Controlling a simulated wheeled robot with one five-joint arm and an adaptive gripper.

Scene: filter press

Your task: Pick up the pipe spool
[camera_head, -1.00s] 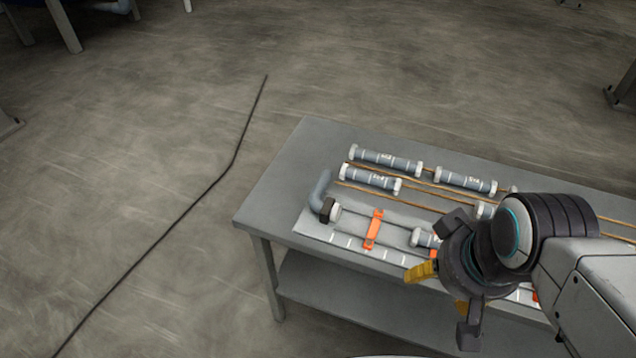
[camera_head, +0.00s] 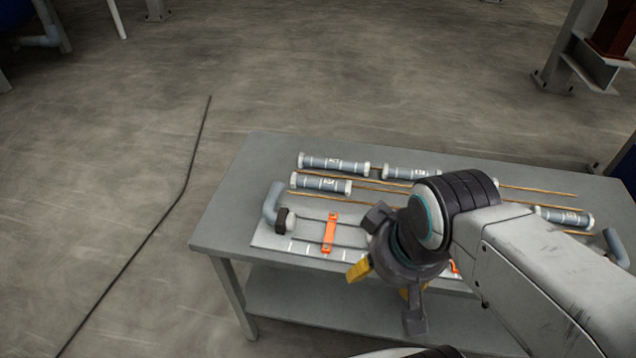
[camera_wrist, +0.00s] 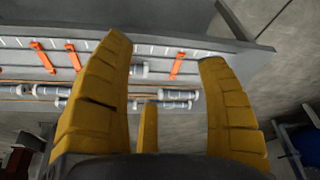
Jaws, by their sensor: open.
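Several grey pipe spools with white end collars lie on the grey table (camera_head: 232,215). One spool (camera_head: 334,163) is at the back left, another (camera_head: 321,184) is just in front of it, and a third (camera_head: 398,172) is further right along the back row. A fourth spool (camera_head: 563,216) lies at the right. Which one the task means I cannot tell. My gripper (camera_head: 385,285) is open and empty above the table's front part. In the wrist view, its yellow fingers (camera_wrist: 160,100) are spread, with spools (camera_wrist: 172,95) below and beyond them.
A white marked board with an orange clamp (camera_head: 329,233) lies at the table's front left. A grey elbow pipe (camera_head: 272,204) with a dark collar is at its left end, another elbow (camera_head: 615,247) at the right. Thin copper-coloured rods run between the spools.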

